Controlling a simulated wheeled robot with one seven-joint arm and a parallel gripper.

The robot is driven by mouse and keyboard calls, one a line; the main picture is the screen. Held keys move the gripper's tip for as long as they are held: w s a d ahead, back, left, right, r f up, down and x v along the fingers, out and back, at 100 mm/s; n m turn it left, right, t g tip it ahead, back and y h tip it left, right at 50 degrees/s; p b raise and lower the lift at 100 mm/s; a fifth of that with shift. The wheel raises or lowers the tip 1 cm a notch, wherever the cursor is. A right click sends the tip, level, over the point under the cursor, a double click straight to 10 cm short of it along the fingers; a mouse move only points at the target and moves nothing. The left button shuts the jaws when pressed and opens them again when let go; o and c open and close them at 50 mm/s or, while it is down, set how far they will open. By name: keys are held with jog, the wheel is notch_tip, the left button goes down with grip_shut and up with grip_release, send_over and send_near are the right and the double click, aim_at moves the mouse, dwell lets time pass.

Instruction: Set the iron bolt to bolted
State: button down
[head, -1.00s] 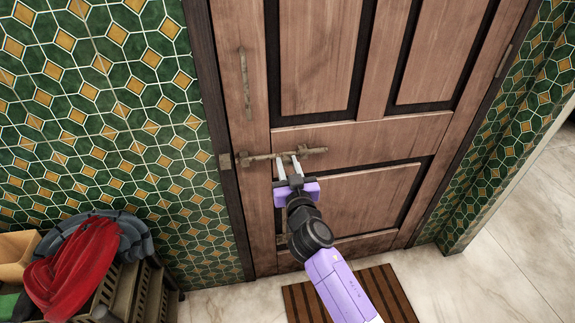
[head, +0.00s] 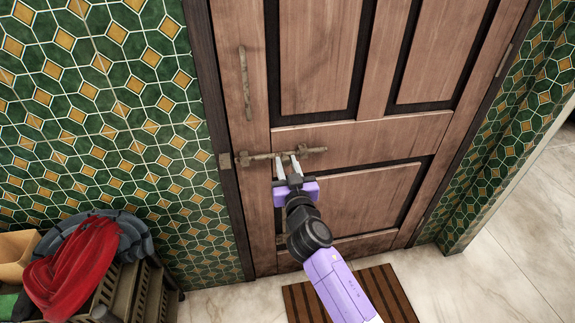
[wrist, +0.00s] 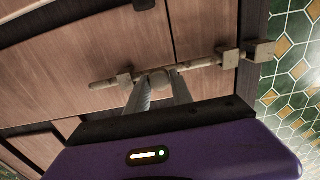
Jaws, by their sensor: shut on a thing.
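The iron bolt (head: 262,157) lies roughly level across the left part of the wooden door, below a vertical pull handle. In the wrist view, its rod (wrist: 200,63) runs through two brackets. A square keeper (wrist: 263,51) sits on the door frame beside the tile wall; it also shows in the head view (head: 226,160). I cannot tell whether the rod's tip is inside the keeper. My gripper (head: 286,157) is shut on the bolt's round knob (wrist: 163,78), between the two brackets. The fingers hide part of the rod.
The wooden door (head: 325,70) is closed in its dark frame. A pull handle (head: 245,85) is above the bolt. A crate with red cloth (head: 75,265) stands at lower left. A slatted mat (head: 390,290) lies on the floor below the door.

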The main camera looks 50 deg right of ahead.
aim_at(267, 158)
jog(key=shift+w+a+r+b, duration=0.1)
jog(key=shift+w+a+b, duration=0.6)
jog(key=shift+a+b, duration=0.25)
jog(key=shift+w+a+b, duration=0.7)
jog(key=shift+a, duration=0.35)
jog(key=c, duration=1.2)
grip_release()
jog(key=shift+a, duration=0.1)
jog(key=shift+o, duration=0.2)
